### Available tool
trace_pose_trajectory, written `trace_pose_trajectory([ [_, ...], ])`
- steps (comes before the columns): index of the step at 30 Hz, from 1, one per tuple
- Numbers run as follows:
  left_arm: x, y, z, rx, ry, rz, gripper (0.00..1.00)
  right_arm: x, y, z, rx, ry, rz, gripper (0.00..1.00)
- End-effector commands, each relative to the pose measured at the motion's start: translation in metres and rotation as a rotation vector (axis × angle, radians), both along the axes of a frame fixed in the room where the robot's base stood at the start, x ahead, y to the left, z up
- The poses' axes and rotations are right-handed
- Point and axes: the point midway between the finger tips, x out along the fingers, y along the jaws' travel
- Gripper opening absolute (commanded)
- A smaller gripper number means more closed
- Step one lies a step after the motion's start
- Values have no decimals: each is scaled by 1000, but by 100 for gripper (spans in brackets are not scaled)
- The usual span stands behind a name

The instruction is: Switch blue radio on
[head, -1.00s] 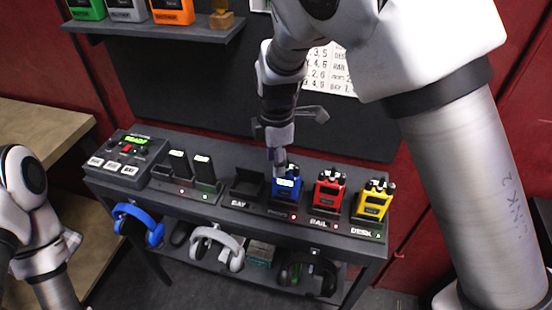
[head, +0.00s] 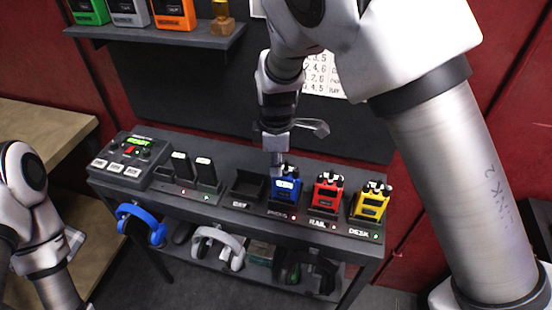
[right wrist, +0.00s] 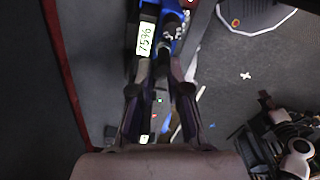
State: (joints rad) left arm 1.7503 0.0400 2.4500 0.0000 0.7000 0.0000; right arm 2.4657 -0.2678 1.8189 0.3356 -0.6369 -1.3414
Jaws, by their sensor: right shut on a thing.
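The blue radio (head: 287,188) stands upright in its slot on the dark bench, between an empty slot and the red radio (head: 328,191). Its small display is lit and in the right wrist view (right wrist: 148,40) reads about 7596. My right gripper (head: 278,167) reaches down from above to the radio's top left. In the right wrist view its fingers (right wrist: 161,66) are closed together on a small dark knob at the radio's top, mostly hidden between the tips. Only part of my left arm shows at the far left of the head view; its gripper cannot be made out.
A yellow radio (head: 371,201) stands right of the red one. The empty slot (head: 246,186) is to the left. Further left are two dark handsets (head: 205,172) and a button box (head: 130,157) with a green display. Headphones (head: 217,249) hang below; a shelf (head: 160,36) is above.

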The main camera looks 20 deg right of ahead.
Motion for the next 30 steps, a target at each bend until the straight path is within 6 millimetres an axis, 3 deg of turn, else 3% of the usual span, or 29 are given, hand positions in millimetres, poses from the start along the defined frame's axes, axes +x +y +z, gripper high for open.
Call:
trace_pose_trajectory([
  [5,0,0,-1,0,0,0,40,0,0,-1,0,-1,2,0],
  [6,0,0,-1,0,0,0,40,0,0,-1,0,-1,2,22],
  [8,0,0,-1,0,0,0,40,0,0,-1,0,-1,3,42],
  [20,0,0,-1,0,0,0,40,1,0,8,1,-4,4,42],
  [23,0,0,-1,0,0,0,40,1,0,25,0,-6,4,42],
  [30,0,0,-1,0,0,0,40,0,1,87,1,-7,4,42],
])
